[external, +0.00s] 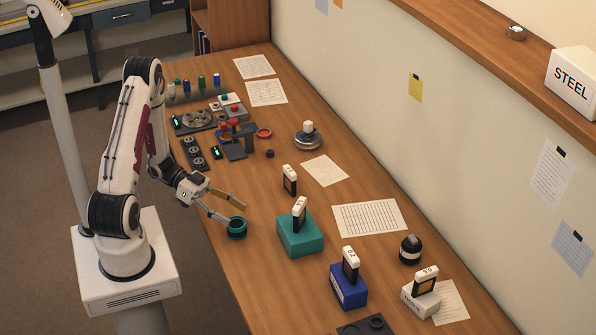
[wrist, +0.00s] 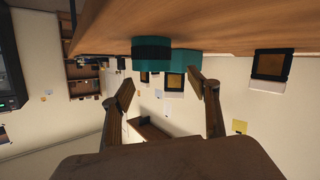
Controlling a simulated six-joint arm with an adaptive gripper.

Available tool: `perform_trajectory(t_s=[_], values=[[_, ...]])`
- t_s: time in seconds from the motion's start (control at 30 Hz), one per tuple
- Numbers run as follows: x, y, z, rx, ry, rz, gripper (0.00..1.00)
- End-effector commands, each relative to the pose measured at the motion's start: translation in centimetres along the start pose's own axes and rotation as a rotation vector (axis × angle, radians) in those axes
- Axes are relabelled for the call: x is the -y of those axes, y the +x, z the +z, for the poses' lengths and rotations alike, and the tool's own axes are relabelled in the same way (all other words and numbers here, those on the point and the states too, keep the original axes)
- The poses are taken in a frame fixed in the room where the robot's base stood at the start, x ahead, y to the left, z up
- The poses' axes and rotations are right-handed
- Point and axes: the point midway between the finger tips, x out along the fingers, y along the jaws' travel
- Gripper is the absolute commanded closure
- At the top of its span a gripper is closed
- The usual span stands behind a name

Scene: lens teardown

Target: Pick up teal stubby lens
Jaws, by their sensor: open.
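The teal stubby lens (external: 236,228) is a short, round teal cylinder with a dark band. It stands on the wooden bench near its front edge. My gripper (external: 237,214) is open and empty, its two fingers spread right by the lens.
A teal block (external: 300,238) with a white-topped card in it stands just right of the lens. A blue block (external: 348,287) and a white block (external: 421,299) are further right. Small parts crowd the far end.

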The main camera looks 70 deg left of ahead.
Motion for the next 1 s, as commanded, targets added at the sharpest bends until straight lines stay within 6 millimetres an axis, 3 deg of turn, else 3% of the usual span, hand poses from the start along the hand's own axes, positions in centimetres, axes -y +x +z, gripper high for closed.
perform_trajectory(t_s=[0.4,1.0], values=[[-1.2,-3.4,3.6,-0.135,0.172,-0.069,0.4],[-1.4,-3.5,3.9,-0.152,0.202,-0.08,0.4]])
